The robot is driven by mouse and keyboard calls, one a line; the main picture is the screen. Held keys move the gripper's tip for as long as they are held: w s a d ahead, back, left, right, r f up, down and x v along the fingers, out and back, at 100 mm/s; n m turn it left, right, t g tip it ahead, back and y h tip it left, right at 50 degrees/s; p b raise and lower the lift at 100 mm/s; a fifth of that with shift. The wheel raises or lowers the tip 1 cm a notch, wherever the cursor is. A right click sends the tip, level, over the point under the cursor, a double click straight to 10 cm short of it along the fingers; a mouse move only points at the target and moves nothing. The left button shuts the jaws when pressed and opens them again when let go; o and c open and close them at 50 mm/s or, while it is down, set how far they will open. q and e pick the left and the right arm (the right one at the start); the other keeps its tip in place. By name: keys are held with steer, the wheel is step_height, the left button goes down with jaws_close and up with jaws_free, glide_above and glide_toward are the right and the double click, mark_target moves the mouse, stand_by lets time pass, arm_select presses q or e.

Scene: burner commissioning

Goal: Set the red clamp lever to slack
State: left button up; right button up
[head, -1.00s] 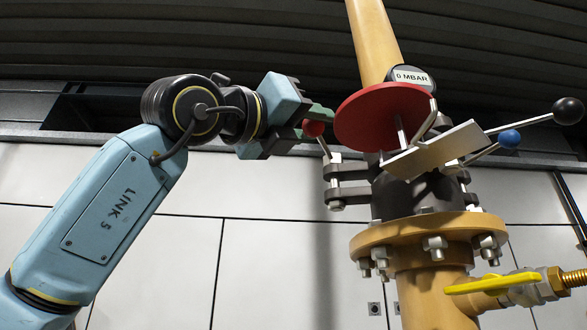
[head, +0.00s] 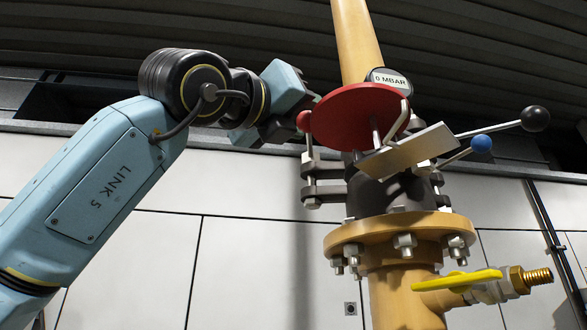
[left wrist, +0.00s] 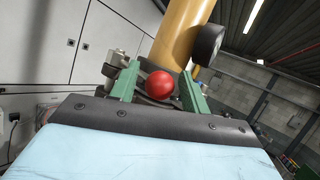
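The red ball knob of the clamp lever (head: 304,121) is left of the red disc, on a thin, nearly upright stem. The stem rises from the dark clamp (head: 323,180) around the pipe joint. My left gripper (head: 303,106) is at the knob, its fingers mostly hidden in the head view. In the left wrist view the red knob (left wrist: 160,85) lies between the two green fingers (left wrist: 160,88). Dark gaps show on both sides of it, so the gripper is open around it and not closed on it. My right gripper is not in view.
A red disc (head: 358,118) and a gauge reading 0 MBAR (head: 388,80) are close right of my left gripper. A tilted plate (head: 405,150), black-knobbed lever (head: 535,118) and blue-knobbed lever (head: 481,143) are further right. A yellow-handled valve (head: 457,280) is below.

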arm_select(q)
steer(key=shift+o, duration=0.2)
steer(key=shift+d, duration=0.3)
steer(key=shift+w+a+f, duration=0.1)
steer(key=shift+w+a, duration=0.1)
steer(key=shift+r, duration=0.35)
step_height(320, 180, up, 9)
steer(key=p, duration=0.4)
steer(key=shift+f, duration=0.1)
steer(key=shift+r, duration=0.25)
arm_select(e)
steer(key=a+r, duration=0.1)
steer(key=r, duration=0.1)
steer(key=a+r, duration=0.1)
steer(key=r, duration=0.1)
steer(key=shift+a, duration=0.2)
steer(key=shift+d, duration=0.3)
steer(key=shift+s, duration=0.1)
